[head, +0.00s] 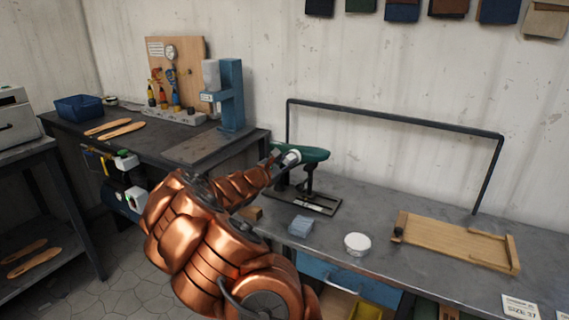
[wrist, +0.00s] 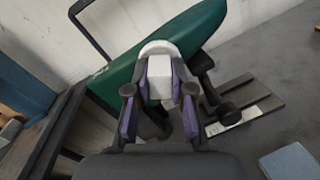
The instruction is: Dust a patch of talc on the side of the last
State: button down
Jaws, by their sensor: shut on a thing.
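The green last (head: 313,153) is held sole-up or sideways on a dark stand (head: 308,185) on the bench; which way it faces I cannot tell. It fills the top of the wrist view (wrist: 185,35). My gripper (wrist: 159,95) is shut on a white applicator (wrist: 160,72) with a rounded pale end. That end overlaps the near side of the last and appears to touch it. A faint pale mark (wrist: 98,74) shows on the last to the left. A round white dish (head: 357,243) stands on the bench in front, right of the stand.
A blue-grey folded cloth or block (head: 301,225) lies near the bench's front edge. A wooden board (head: 457,243) lies to the right, and a dark rail (head: 395,115) rises behind. A blue press (head: 231,95) stands left. Clear bench lies between dish and board.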

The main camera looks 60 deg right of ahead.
jog(key=shift+s+b, duration=1)
jog(key=shift+s, duration=0.35)
jog(key=shift+w+d+r+p, duration=0.1)
jog(key=shift+w+r+p, duration=0.05)
jog(key=shift+w+p, duration=0.6)
jog(key=w+p, duration=0.2)
jog(key=w, duration=0.1)
jog(key=w+p, duration=0.1)
jog(key=w, duration=0.1)
jog(key=shift+d+f, duration=0.2)
jog(key=shift+d, duration=0.05)
jog(key=a, duration=0.6)
jog(key=shift+w, duration=0.4)
jog(key=shift+a, duration=0.15)
jog(key=shift+w+a, duration=0.1)
jog(key=shift+a, duration=1.2)
